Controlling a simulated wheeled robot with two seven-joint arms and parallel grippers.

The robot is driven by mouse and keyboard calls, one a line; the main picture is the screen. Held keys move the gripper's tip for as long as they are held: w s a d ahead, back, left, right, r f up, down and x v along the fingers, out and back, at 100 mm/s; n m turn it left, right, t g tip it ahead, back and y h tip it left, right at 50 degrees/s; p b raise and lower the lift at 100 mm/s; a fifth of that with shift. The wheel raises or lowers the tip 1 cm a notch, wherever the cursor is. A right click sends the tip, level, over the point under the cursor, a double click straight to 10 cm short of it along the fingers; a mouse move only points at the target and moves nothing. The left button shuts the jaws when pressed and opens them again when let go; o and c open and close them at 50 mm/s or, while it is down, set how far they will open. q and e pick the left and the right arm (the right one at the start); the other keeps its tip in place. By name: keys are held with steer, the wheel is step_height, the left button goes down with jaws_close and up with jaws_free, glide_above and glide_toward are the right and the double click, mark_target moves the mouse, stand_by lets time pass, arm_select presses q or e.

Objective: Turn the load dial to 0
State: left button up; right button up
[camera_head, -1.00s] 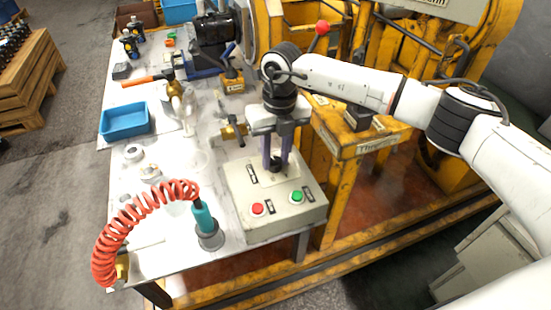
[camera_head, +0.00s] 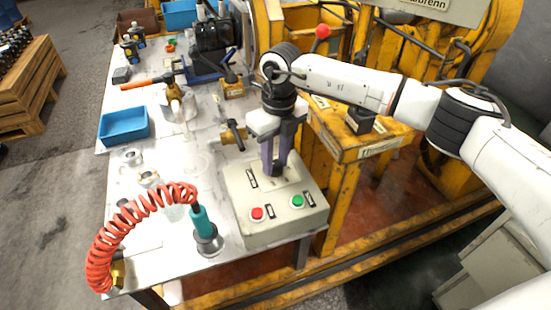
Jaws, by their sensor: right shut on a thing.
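The grey control box (camera_head: 283,226) stands at the near right corner of the workbench. It carries a red button (camera_head: 257,213), a green button (camera_head: 297,201) and small dark label plates. My right gripper (camera_head: 276,168) points straight down over the back part of the box. Its purple fingers are shut on the dark load dial (camera_head: 278,173), which is mostly hidden between them. The dial's mark and setting cannot be read. My left gripper is out of view.
A teal tool (camera_head: 202,224) with a coiled red hose (camera_head: 128,222) stands left of the box. A blue tray (camera_head: 124,125), an orange-handled hammer (camera_head: 146,82) and brass fittings lie farther back. The yellow machine frame (camera_head: 345,150) is close on the right.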

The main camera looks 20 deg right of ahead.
mark_target(277, 163)
steer(key=shift+r, duration=0.1)
steer(key=o, duration=0.9)
steer(key=shift+o, duration=0.7)
step_height(277, 163, up, 10)
steer(key=shift+d+r, duration=0.15)
steer(key=shift+d, duration=0.1)
